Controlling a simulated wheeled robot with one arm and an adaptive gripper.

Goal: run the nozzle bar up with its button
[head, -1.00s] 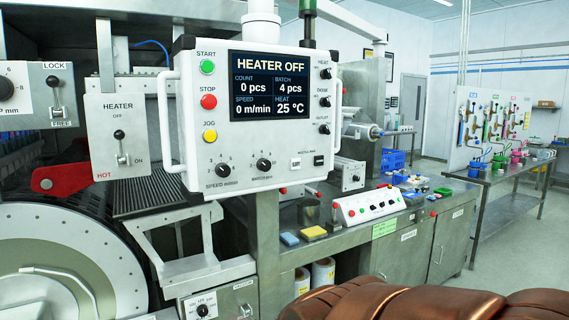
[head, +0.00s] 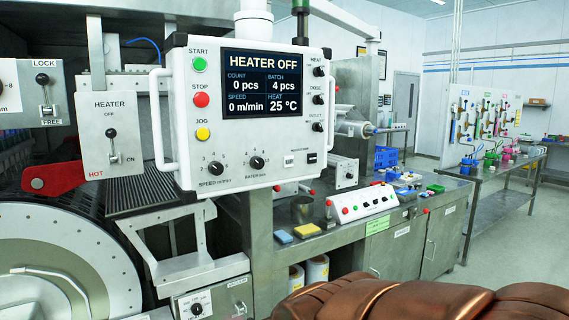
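The white control panel (head: 175,110) stands upright at the middle left, its screen (head: 262,84) reading "HEATER OFF". Low on its right side are a small white button (head: 289,160) and a small black button (head: 312,158). The tiny print above them is too small to read with certainty, so I cannot tell which one belongs to the nozzle bar. I cannot make out the nozzle bar itself. My gripper is not in view.
The panel also carries a green START (head: 199,64), a red STOP (head: 201,99), a yellow JOG (head: 203,134) and several knobs. A heater lever box (head: 113,165) stands left of it. A steel bench (head: 410,245) with a small button box (head: 362,204) is at the right.

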